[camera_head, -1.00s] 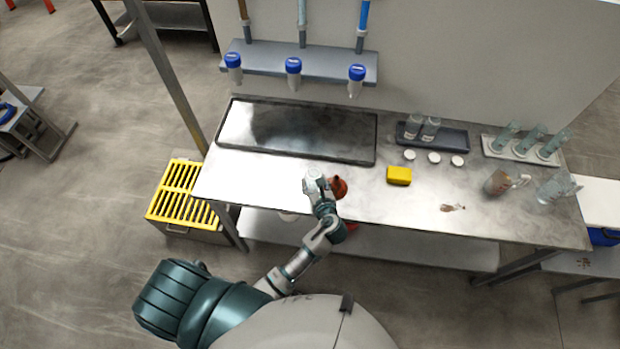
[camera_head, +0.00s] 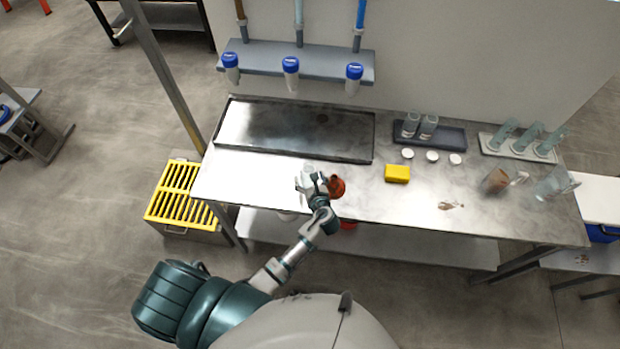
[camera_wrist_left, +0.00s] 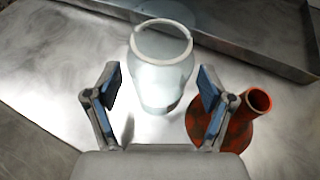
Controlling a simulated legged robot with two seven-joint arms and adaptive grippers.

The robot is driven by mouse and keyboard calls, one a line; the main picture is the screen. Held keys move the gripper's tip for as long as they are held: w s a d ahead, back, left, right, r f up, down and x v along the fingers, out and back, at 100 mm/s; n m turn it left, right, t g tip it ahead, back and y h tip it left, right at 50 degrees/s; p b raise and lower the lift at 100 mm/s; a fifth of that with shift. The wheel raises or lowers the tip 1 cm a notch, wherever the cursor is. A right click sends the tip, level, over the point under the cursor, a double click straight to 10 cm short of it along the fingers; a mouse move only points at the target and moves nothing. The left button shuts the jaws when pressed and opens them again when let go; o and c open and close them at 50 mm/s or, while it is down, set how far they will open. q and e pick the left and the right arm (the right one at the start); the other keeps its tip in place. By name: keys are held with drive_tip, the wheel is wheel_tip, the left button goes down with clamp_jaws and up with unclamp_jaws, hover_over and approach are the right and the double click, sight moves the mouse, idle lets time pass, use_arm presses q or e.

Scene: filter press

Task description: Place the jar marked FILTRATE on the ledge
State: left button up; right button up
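A clear glass jar (camera_wrist_left: 160,75) with an open round mouth stands upright on the metal bench in the left wrist view. My left gripper (camera_wrist_left: 157,92) is open, with one finger to each side of the jar's near side and gaps between. In the head view my left gripper (camera_head: 308,182) is at the bench's front edge, largely covering the jar. My right gripper is out of view.
A red-orange funnel-like object (camera_head: 337,187) stands close right of the gripper. A shallow dark-rimmed tray (camera_head: 250,150) lies behind. A yellow block (camera_head: 397,173), white lids, a dark tray with two jars (camera_head: 455,137), and glassware (camera_head: 552,185) stand to the right.

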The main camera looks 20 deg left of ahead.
use_arm(q)
drive_tip(key=v, duration=1.2)
drive_tip(key=shift+s, duration=0.1)
